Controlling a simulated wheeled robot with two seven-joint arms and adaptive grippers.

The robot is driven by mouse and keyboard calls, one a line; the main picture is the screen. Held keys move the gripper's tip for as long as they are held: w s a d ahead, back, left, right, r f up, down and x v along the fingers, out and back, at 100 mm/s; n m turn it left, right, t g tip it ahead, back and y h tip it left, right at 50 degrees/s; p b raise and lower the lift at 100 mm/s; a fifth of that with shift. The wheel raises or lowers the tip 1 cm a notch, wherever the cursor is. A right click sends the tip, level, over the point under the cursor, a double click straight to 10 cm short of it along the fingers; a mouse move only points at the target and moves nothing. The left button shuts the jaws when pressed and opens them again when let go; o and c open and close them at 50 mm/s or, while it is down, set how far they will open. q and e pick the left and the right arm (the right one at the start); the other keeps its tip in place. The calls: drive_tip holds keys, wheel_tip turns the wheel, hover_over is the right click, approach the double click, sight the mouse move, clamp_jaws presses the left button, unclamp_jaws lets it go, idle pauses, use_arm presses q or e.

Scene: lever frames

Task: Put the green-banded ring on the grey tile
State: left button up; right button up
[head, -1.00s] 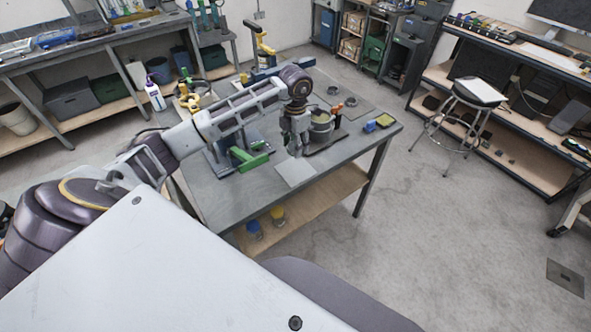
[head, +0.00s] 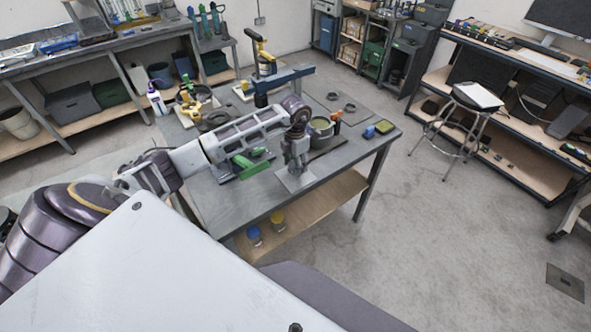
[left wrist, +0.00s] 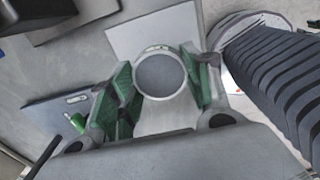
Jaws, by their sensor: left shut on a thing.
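My left gripper (head: 296,171) is above the grey tile (head: 286,182) near the table's front edge, fingers pointing down. In the left wrist view my left gripper (left wrist: 160,85) is shut on the green-banded ring (left wrist: 158,47), between green finger pads. The ring looks round with a grey middle, and a bit of green shows at its far rim. The pale tile (left wrist: 124,38) lies just beyond and partly under the ring in that view. I cannot tell whether the ring touches it. In the head view the ring is too small to make out. My right gripper is not in view.
A green-handled fixture (head: 250,165) stands left of the gripper. A round pot (head: 321,128) with an orange part sits behind it, to the right. Small dark rings (head: 333,96) lie at the back, and a blue-and-yellow block (head: 384,127) at the right. The front left tabletop is clear.

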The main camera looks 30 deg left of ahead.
use_arm(q)
drive_tip(key=shift+f+p, duration=0.4)
drive_tip(key=shift+f, duration=1.45)
drive_tip(key=shift+f, duration=0.15)
drive_tip(key=o, duration=1.1)
drive_tip(key=shift+r, duration=0.2)
drive_tip(key=shift+r, duration=0.4)
wheel_tip(320, 180, up, 11)
drive_tip(key=shift+r+b, duration=0.1)
drive_tip(key=shift+b, duration=1.15)
